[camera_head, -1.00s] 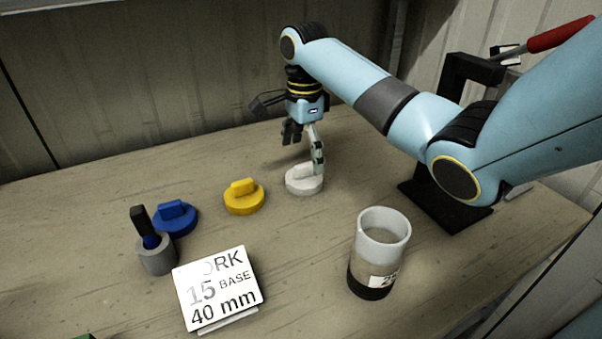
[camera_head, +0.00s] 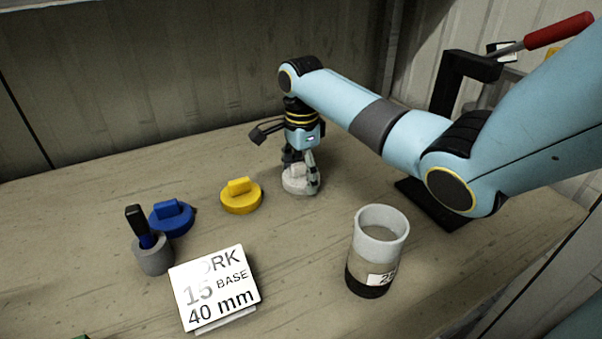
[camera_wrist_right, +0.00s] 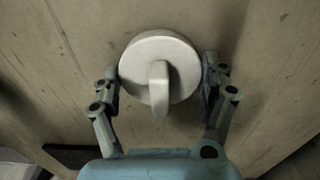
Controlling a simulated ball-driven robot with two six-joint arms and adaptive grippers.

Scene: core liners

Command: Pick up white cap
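The white cap (camera_head: 297,186) lies flat on the wooden table with its raised grip bar facing up. In the head view my right gripper (camera_head: 301,178) is lowered onto it from above and hides part of it. In the right wrist view the round cap (camera_wrist_right: 135,66) sits between the fingers of my right gripper (camera_wrist_right: 160,77). One finger is on each side of its rim, spread wide, with a narrow gap visible. My left gripper is not in view.
A yellow cap (camera_head: 241,197) and a blue cap (camera_head: 171,218) lie to the left. A grey holder (camera_head: 152,258) with a dark marker, a label sign (camera_head: 215,287) and a clear-topped cylinder (camera_head: 378,250) stand nearer. A black stand (camera_head: 447,90) is at right.

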